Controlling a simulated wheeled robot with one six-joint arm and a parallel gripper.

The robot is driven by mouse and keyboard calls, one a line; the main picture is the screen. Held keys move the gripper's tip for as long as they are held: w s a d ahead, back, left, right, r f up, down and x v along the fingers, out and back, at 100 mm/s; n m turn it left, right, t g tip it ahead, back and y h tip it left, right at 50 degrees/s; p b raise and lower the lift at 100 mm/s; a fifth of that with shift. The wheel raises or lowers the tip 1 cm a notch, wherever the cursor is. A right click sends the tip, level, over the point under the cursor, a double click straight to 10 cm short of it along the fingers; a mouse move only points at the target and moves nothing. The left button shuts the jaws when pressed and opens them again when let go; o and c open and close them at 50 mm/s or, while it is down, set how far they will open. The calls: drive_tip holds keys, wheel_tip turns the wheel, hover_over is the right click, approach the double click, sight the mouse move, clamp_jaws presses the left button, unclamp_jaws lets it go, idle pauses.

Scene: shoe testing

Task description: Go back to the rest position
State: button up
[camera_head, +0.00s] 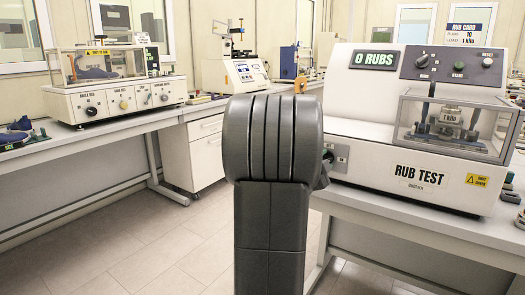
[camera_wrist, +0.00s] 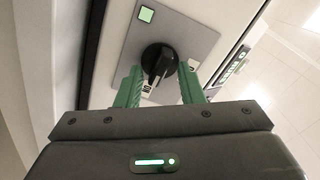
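My gripper (camera_wrist: 160,70) has two green fingers, spread apart on either side of a black knob (camera_wrist: 159,60). The fingertips are close to the knob's sides; a small gap seems to show, but contact is hard to judge. The knob sits on a grey plate with a green square, on the rub test machine (camera_head: 375,120). The knob's plate shows just right of the arm.
The rub test machine stands on a right-hand bench (camera_head: 420,235), close to my arm. A clear-covered tester (camera_head: 115,100) stands on the left bench, and another white machine (camera_head: 245,75) behind. Open tiled floor (camera_head: 185,240) lies left of my arm.

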drive_tip(key=n+p, duration=0.2)
drive_tip(key=n, duration=0.1)
drive_tip(key=n+p, duration=0.1)
drive_tip(key=n, duration=0.1)
drive_tip(key=shift+w+r+p, duration=0.1)
drive_tip(key=shift+r+p, duration=0.15)
drive_tip(key=shift+p, duration=0.05)
drive_tip(key=shift+f+n+p, duration=0.1)
drive_tip(key=shift+n+p, duration=0.25)
drive_tip(key=shift+n, duration=0.35)
drive_tip(key=shift+a+f, duration=0.1)
